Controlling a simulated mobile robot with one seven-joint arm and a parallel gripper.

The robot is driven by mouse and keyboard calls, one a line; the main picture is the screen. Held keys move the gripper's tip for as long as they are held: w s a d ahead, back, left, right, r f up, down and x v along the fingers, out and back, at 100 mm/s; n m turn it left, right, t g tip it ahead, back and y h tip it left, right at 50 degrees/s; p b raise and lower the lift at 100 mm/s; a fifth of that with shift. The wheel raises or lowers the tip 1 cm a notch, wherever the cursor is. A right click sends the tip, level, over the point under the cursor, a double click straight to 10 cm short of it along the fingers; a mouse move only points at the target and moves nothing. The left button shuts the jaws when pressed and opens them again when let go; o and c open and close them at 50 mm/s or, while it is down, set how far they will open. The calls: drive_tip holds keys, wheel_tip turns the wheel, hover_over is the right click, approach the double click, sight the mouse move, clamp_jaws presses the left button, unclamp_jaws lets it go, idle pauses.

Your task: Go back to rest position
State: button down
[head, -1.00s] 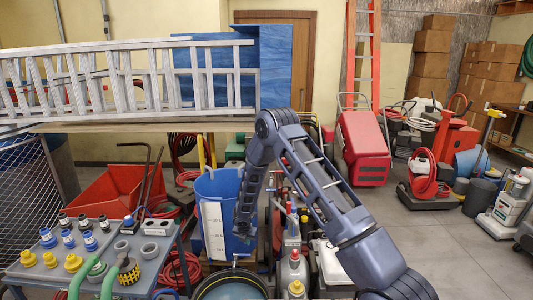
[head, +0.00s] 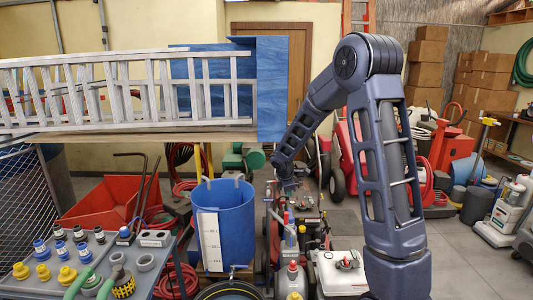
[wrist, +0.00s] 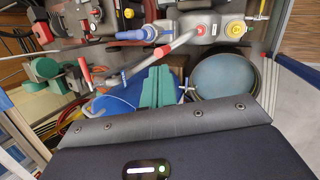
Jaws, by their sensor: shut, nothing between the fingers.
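My gripper (head: 283,184) is at the lower end of my raised, bent arm in the head view. It is small and dark there, pointing down, and appears shut and empty. It hangs to the right of the open blue bucket (head: 236,222), above the bottles and machines on the floor, apart from the bucket.
A table of fittings (head: 45,285) stands at the lower left, with a red bin (head: 95,205) behind. A ladder (head: 120,95) lies across a high shelf. Bottles (head: 291,278) and a white canister (head: 340,275) are close by. Open floor (head: 465,255) lies right of my arm.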

drive_tip(key=s+d+r+m, duration=1)
drive_tip(key=s+d+r, duration=0.3)
drive_tip(key=s+r, duration=0.25)
drive_tip(key=s+d+r+m, duration=0.1)
drive_tip(key=s+m, duration=0.2)
drive_tip(key=s, duration=0.4)
drive_tip(key=s+d+r+m+y, duration=0.1)
drive_tip(key=s+d+r+m, duration=0.1)
drive_tip(key=s, duration=0.4)
drive_tip(key=s+d+r+m+y, duration=0.1)
drive_tip(key=s+d+m, duration=0.1)
drive_tip(key=s+m, duration=0.2)
drive_tip(key=s, duration=0.3)
drive_tip(key=shift+s+r+m, duration=0.3)
drive_tip(key=shift+s, duration=0.05)
